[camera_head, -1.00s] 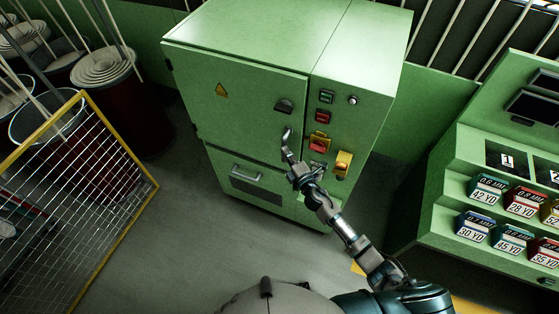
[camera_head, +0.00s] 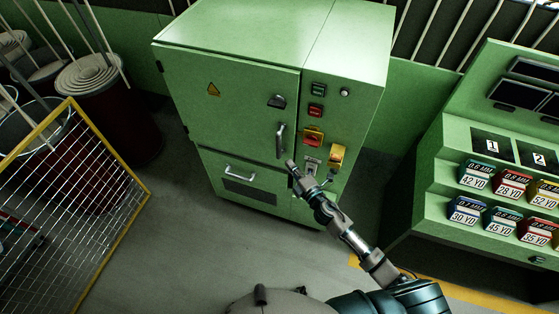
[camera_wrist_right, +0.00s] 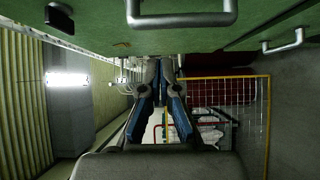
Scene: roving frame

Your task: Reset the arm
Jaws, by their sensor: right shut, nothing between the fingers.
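My right arm reaches up from the bottom right of the head view. Its gripper (camera_head: 292,166) is in front of the green cabinet (camera_head: 230,130), just below the lower end of the upright metal door handle (camera_head: 281,140). In the right wrist view the gripper (camera_wrist_right: 161,66) has its two dark fingers close together at the tips, with nothing between them. The cabinet face (camera_wrist_right: 90,25) runs along the top of that view, with a metal handle (camera_wrist_right: 185,19) above the fingers and apart from them. My left gripper is not in view.
The cabinet's right panel has buttons, a red switch (camera_head: 313,136) and a yellow one (camera_head: 337,157). A yellow-framed mesh barrier (camera_head: 134,171) stands at left. A green console (camera_head: 455,140) with several coloured labelled blocks stands at right.

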